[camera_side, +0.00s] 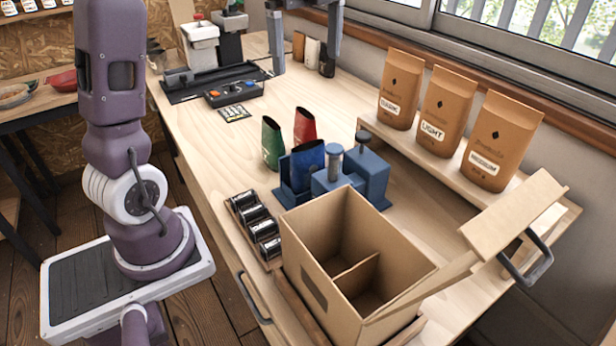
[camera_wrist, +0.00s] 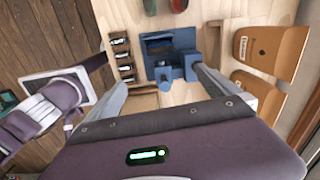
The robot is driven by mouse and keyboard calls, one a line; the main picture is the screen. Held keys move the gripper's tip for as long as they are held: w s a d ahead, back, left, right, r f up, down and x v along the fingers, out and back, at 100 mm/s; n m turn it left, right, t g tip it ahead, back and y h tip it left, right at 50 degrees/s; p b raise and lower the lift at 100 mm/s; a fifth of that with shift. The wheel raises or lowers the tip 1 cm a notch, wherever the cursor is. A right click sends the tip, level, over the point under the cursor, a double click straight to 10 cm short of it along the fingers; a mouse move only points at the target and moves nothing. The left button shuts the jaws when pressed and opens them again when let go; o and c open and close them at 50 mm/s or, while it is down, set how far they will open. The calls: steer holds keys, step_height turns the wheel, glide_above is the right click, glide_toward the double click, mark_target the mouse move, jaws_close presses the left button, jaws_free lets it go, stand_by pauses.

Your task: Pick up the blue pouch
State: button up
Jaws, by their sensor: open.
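The blue pouch (camera_side: 308,158) stands upright, open end up, in a blue fixture (camera_side: 368,176) on the wooden table in the side view. Its lower part is hidden by the fixture. In the wrist view the blue fixture (camera_wrist: 186,57) lies ahead, between the fingers; a dark blue shape there may be the pouch. My gripper (camera_side: 303,72) is open and empty, its two grey fingers hanging at the top of the side view, apart from the pouch. The fingers also show spread in the wrist view (camera_wrist: 160,80).
Green (camera_side: 272,143) and red (camera_side: 304,126) pouches stand close behind the blue one. Several dark cans (camera_side: 254,226) sit at left. An open divided cardboard box (camera_side: 310,262) stands in front, its flap reaching right. Brown bags (camera_side: 447,110) line a shelf at right.

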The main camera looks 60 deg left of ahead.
mark_target(308, 168)
steer(key=shift+m, duration=0.5)
steer(key=f, duration=1.8)
steer(key=a+f, duration=0.1)
steer(key=f, duration=0.9)
steer(key=shift+w, duration=0.4)
steer(key=shift+r, duration=0.1)
steer(key=c, duration=1.4)
